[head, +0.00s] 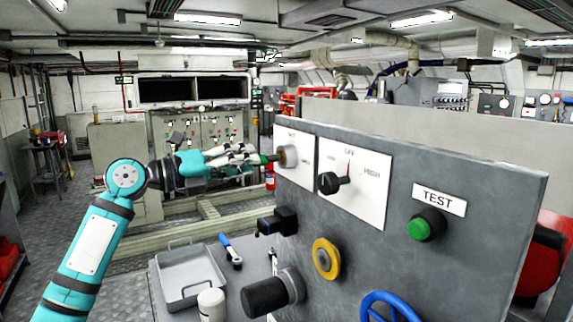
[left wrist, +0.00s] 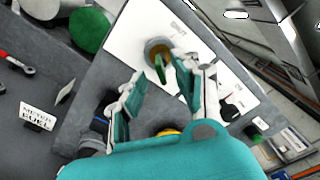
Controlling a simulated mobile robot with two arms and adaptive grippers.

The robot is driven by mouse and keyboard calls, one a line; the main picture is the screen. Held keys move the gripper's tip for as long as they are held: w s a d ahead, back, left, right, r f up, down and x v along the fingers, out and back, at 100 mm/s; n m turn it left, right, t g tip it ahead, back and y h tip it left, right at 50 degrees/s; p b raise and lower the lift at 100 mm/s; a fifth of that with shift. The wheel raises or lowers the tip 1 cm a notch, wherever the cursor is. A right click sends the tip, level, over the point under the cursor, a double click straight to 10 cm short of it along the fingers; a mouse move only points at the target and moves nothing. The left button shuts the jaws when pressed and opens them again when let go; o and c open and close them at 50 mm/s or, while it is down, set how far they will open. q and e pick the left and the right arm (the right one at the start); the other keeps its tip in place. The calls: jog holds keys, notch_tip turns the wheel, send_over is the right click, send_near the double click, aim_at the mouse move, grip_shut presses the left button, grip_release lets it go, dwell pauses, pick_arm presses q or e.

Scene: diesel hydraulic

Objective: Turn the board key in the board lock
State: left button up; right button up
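The board lock (head: 288,156) is a round grey barrel on a white plate at the left end of the grey board (head: 400,240). The board key (left wrist: 160,68) has a green head and stands in the lock (left wrist: 156,48) in the left wrist view. In the head view the key (head: 265,159) shows as a small green piece at the lock's front. My left gripper (head: 256,156) is right in front of the lock. In the left wrist view its fingers (left wrist: 159,78) are spread on both sides of the key, with gaps visible. My right gripper is out of view.
The board also carries a black selector knob (head: 332,183), a green TEST button (head: 427,225), a yellow ring (head: 326,258) and a blue handwheel (head: 390,307). Below are a black cylindrical handle (head: 266,297) and a metal tray (head: 188,275).

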pick_arm(q)
jog(key=m, duration=3.6)
